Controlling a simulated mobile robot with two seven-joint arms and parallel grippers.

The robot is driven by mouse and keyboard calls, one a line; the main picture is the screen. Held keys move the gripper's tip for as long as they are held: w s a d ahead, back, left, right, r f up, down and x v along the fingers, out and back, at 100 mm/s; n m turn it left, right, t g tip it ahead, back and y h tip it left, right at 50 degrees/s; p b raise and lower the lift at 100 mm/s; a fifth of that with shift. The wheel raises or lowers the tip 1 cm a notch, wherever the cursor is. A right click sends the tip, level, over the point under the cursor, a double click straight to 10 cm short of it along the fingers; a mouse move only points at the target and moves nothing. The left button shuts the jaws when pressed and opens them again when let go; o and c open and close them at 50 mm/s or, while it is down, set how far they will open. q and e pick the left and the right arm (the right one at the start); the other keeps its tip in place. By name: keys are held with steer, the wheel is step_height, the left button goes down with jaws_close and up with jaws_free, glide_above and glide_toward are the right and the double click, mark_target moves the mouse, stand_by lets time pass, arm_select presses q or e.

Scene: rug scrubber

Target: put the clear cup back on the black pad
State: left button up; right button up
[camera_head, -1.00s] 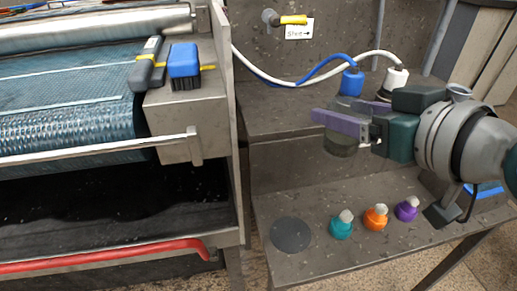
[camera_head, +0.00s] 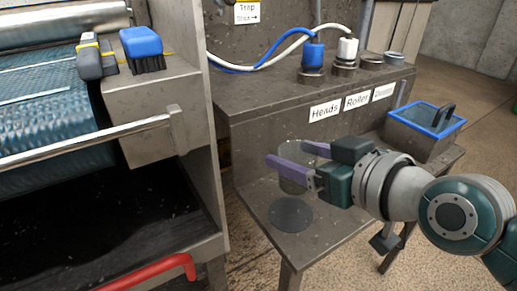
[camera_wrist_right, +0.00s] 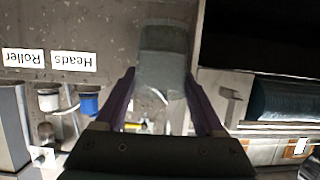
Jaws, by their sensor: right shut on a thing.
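The clear cup (camera_head: 293,182) is between the purple fingers of my right gripper (camera_head: 297,160), which is shut on it. The cup looks roughly upright in the head view, above and slightly behind the black pad. The round black pad (camera_head: 290,215) lies bare on the lower shelf, near its front left. In the right wrist view, the cup (camera_wrist_right: 163,48) shows between the fingertips of the right gripper (camera_wrist_right: 160,78); the pad cannot be made out there. The gap between cup and shelf is hard to judge. My left gripper is not in view.
The lower shelf (camera_head: 262,192) is clear around the pad. A blue-rimmed bin (camera_head: 425,130) stands at its right end. Blue (camera_head: 313,55) and white (camera_head: 347,48) hose fittings stand on the upper ledge. The machine with a red handle (camera_head: 150,270) borders the left.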

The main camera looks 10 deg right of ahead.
mark_target(305, 195)
step_height(305, 195, down, 7)
steer(key=b, duration=0.3)
steer(key=shift+r, duration=0.2)
steer(key=shift+f, duration=0.1)
steer(key=shift+f+b, duration=0.15)
steer(key=shift+b, duration=0.2)
steer(key=o, duration=1.5)
steer(key=shift+o, duration=0.2)
